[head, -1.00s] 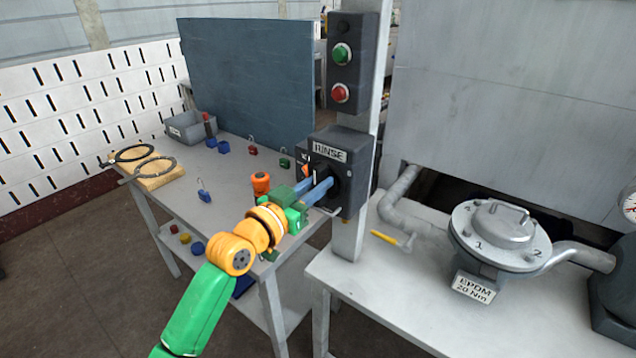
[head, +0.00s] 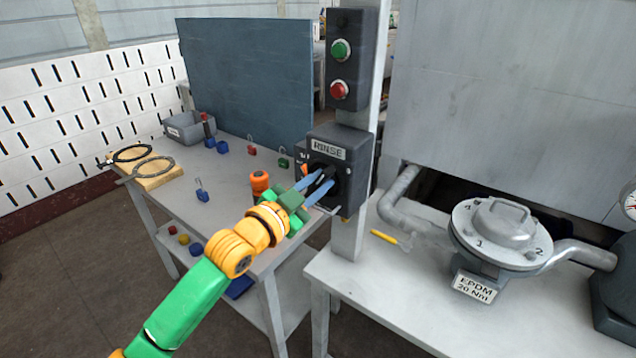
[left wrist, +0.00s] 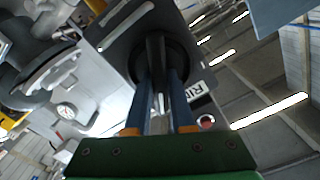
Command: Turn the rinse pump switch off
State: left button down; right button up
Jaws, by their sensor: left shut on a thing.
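The rinse pump switch is a dark grey box (head: 348,143) labelled RINSE, fixed on a grey post. Its black rotary handle (head: 321,186) is on the front face and also shows in the left wrist view (left wrist: 155,58). My left gripper (head: 318,184) has its blue fingers on either side of the handle and is shut on it. In the left wrist view the gripper (left wrist: 163,95) has the handle between its fingers. The fingers hide part of the switch face, and I cannot read the handle's position mark. My right gripper is not in view.
Above the switch is a box with a green button (head: 340,50) and a red button (head: 339,90). A table (head: 225,175) with small padlocks and a grey bin (head: 188,127) stands at left. A round lidded housing (head: 500,232) is on the right bench.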

pick_arm(q)
jog(key=m, duration=0.2)
jog(key=m+p, duration=0.1)
jog(key=m, duration=0.2)
jog(key=shift+s+d+f+m, duration=0.1)
jog(key=shift+d+m, duration=0.05)
jog(key=shift+m, duration=0.15)
jog(key=m+p, duration=0.1)
jog(key=m, duration=0.2)
jog(key=shift+f, duration=0.1)
jog(key=shift+f+m+p, duration=0.2)
jog(key=shift+m+p, duration=0.1)
jog(key=shift+m, duration=1.3)
jog(key=c, duration=0.8)
grip_release()
